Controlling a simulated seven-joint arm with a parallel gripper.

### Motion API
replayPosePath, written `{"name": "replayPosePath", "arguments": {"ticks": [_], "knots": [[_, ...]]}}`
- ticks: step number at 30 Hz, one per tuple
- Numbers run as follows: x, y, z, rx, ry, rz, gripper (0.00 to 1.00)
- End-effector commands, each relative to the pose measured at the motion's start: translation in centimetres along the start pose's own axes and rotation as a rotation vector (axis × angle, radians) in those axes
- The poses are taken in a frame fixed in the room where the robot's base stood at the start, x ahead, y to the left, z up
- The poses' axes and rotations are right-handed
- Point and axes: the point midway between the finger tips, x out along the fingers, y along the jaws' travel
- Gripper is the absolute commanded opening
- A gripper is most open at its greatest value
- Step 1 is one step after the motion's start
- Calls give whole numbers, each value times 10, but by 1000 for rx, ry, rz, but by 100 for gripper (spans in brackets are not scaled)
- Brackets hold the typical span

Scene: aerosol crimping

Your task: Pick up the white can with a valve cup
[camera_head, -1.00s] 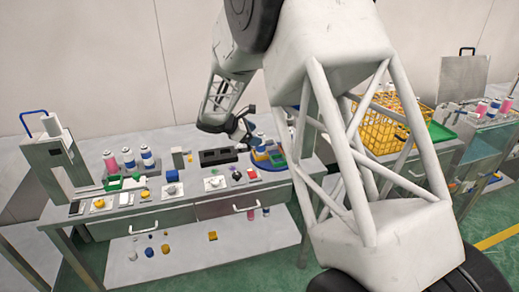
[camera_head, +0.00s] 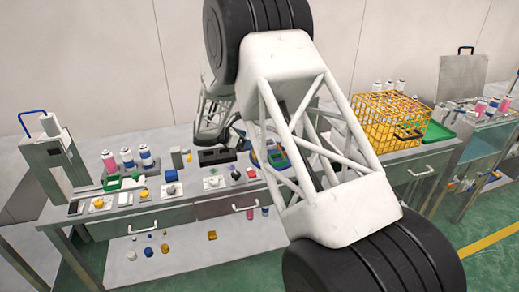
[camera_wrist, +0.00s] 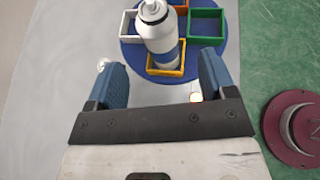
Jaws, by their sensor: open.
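In the wrist view a white can (camera_wrist: 162,42) with a dark band and a small valve on top stands in a yellow square tray (camera_wrist: 152,70) on a round blue turntable (camera_wrist: 130,47). My gripper (camera_wrist: 162,64) is open, its two blue fingers apart with nothing between them. The can is beyond the fingertips, roughly centred between them in the picture. In the head view my arm hides the gripper and this can; only part of the turntable's coloured trays (camera_head: 277,158) shows.
White, green and orange trays share the turntable; a dark red round object (camera_wrist: 294,125) is at right in the wrist view. In the head view several cans (camera_head: 127,158) stand at the bench's left, beside a press (camera_head: 55,160). A yellow wire basket (camera_head: 385,122) stands to the right.

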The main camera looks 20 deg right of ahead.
Motion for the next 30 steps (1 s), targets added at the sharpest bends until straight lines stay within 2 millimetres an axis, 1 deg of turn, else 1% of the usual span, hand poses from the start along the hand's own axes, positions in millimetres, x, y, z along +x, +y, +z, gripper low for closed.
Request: {"name": "replayPosePath", "arguments": {"ticks": [3,7,19,22,26,30], "knots": [[10,0,0,0,1,-2,77],[19,0,0,1,1,-1,77],[23,0,0,0,1,0,77],[27,0,0,0,0,-1,77],[38,-1,1,1,0,-2,77],[54,-1,1,1,1,-2,77]]}}
